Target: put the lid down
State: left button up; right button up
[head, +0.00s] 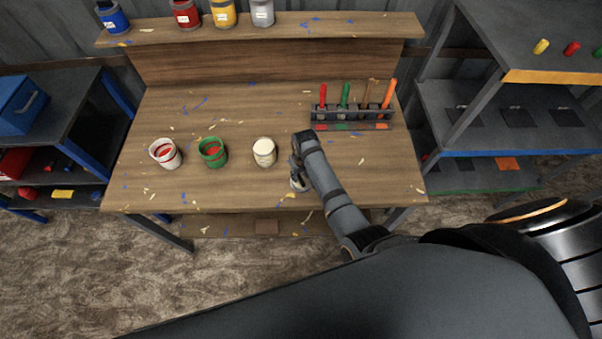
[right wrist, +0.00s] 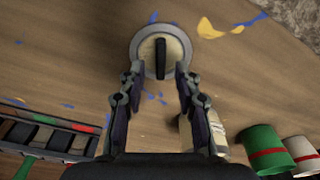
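The lid (head: 299,184) is a round, pale disc with a grey rim. It appears to lie flat on the wooden bench near the front edge. In the right wrist view the lid (right wrist: 146,47) shows a black bar handle across its middle. My right gripper (right wrist: 159,72) is open. Its two fingertips are on either side of the handle, with a visible gap on each side. In the head view my right gripper (head: 297,172) is just above the lid and partly covers it. My left gripper is not in view.
Left of the lid stand a cream can (head: 264,152), a green can (head: 212,153) and a white can with red inside (head: 165,153). A rack (head: 351,115) with several coloured-handled tools stands at the back right. Several paint cans line the upper shelf (head: 330,25). The bench's left front is clear.

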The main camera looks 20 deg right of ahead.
aim_at(302, 180)
jog(key=r+p, duration=0.2)
jog(key=r, duration=0.1)
jog(key=r+p, duration=0.1)
jog(key=shift+s+r+p, duration=0.25)
jog(key=shift+r+p, duration=0.1)
jog(key=shift+p, duration=0.05)
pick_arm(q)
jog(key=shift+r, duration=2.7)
pick_arm(e)
jog(key=shift+s+r, duration=0.2)
jog(key=shift+r, duration=1.2)
jog(key=shift+s+r, duration=0.15)
jog(key=shift+r, duration=1.2)
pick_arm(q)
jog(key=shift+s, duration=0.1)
pick_arm(e)
jog(key=shift+d, duration=0.1)
jog(key=shift+s, duration=0.1)
